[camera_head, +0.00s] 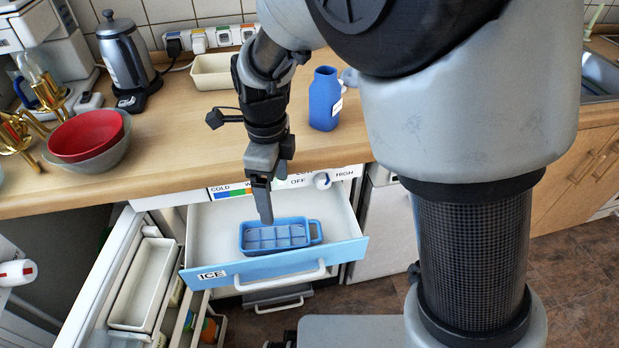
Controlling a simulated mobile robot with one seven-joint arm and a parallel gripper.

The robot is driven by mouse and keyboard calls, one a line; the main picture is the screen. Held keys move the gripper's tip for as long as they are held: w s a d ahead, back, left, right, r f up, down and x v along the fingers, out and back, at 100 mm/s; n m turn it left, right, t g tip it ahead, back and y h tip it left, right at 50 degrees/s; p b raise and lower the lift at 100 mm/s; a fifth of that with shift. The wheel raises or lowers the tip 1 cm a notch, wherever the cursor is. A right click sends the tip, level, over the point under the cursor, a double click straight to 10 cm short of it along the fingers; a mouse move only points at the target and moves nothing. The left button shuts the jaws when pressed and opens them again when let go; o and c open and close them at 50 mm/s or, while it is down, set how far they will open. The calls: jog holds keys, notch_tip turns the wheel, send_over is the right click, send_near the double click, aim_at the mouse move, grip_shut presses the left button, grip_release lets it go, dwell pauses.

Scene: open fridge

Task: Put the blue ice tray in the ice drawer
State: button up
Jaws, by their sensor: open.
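The blue ice tray (275,237) lies in the open ice drawer (218,231), close to its front panel. The tray has a handle loop on its right end. The drawer has a light blue front labelled ICE and a white handle. My gripper (265,213) points down over the back edge of the tray, with its fingertips just above or beside the rim. It is open, though its fingers overlap in this view. I cannot tell whether a finger touches the tray.
A blue bottle (324,98), a beige container (211,71), a kettle (126,59) and a red bowl (87,134) stand on the counter (190,140). The open fridge door (108,270) with white bins is left of the drawer. My arm fills the right side.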

jog(key=s+d+r+n+t+y, duration=0.1)
jog(key=s+d+r+n+t, duration=0.15)
jog(key=d+r+n, duration=0.75)
jog(key=s+d+r+n+t, duration=0.1)
jog(key=s+d+r+n, duration=0.2)
jog(key=s+d+n, duration=0.1)
jog(key=s+d+r+n+t+h, duration=0.1)
jog(key=s+d+r+n+t, duration=0.1)
jog(key=s+d+n, duration=0.3)
jog(key=d+r, duration=0.1)
jog(key=d, duration=0.2)
jog(key=shift+s+n, duration=0.3)
jog(key=shift+n, duration=0.1)
